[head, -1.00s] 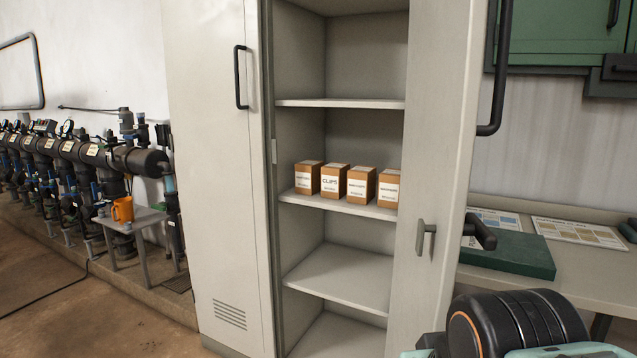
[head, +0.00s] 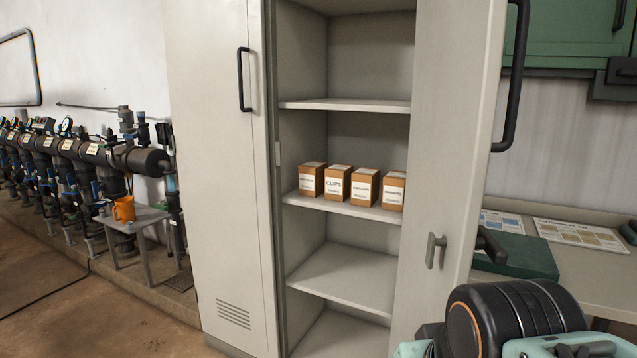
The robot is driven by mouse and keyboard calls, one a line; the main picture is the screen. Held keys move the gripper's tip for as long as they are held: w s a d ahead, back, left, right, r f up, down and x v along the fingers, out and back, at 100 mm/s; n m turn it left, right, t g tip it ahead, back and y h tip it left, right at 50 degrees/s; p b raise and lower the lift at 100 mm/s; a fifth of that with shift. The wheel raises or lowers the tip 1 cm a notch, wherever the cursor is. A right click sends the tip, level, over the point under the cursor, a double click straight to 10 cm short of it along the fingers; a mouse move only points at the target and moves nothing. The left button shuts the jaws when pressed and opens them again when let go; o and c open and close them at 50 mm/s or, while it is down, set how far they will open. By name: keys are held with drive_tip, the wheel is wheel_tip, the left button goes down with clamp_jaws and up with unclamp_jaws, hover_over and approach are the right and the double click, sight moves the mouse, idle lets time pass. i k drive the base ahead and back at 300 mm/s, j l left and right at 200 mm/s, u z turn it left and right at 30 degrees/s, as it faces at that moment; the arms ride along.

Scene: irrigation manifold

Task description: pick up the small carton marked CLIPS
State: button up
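The small carton marked CLIPS (head: 337,183) is a brown box with a white label. It stands upright on a middle shelf (head: 345,208) inside the open grey cabinet, second from the left in a row of similar cartons. One carton (head: 311,179) stands to its left, and two more, a carton (head: 364,187) and a carton (head: 392,190), stand to its right. Part of my arm shows at the lower right, in front of the cabinet and bench. My gripper cannot be made out in this view.
The cabinet's right door (head: 455,150) stands open, its edge close to the right end of the carton row. A bench (head: 585,270) with a green case (head: 520,257) is at the right. An orange mug (head: 124,208) stands on a small table at the left.

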sight(337, 177)
drive_tip(key=i+j, duration=0.1)
drive_tip(key=j, duration=0.25)
drive_tip(key=i+j+z, duration=0.15)
drive_tip(key=j, duration=0.2)
drive_tip(key=i+j+z, duration=0.3)
drive_tip(key=j, duration=0.4)
drive_tip(key=i+j+z, duration=0.3)
drive_tip(key=j, duration=0.45)
drive_tip(key=i, duration=0.1)
